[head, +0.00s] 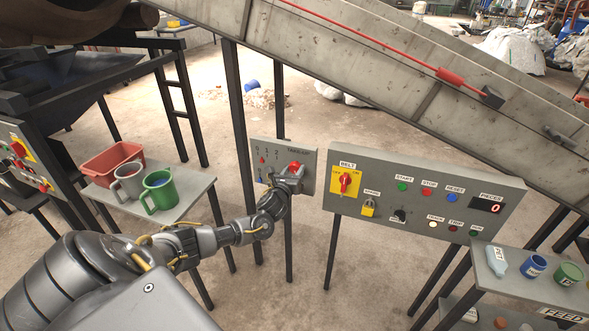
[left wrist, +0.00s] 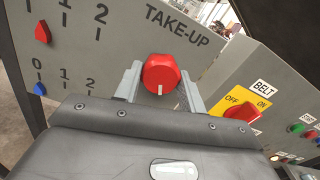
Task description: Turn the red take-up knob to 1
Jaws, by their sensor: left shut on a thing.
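The red take-up knob (left wrist: 160,72) sits on the grey TAKE-UP panel (left wrist: 205,50), and it also shows in the head view (head: 296,165). My left gripper (left wrist: 160,84) is shut on the knob, one finger on each side. A white line on the knob points down in the left wrist view. On the panel's upper scale a red pointer (left wrist: 42,33) stands left of the 1 mark; that scale's 0 label is out of the wrist view. On the lower scale a blue pointer (left wrist: 40,89) stands at 0. My right gripper is not in view.
Right of the panel stands a control box (head: 420,195) with a yellow BELT switch (head: 345,183). At the left a shelf (head: 190,205) holds a red bin (head: 112,160) and two mugs. The sloping conveyor (head: 400,75) passes above the panels. Cups stand on a shelf at lower right.

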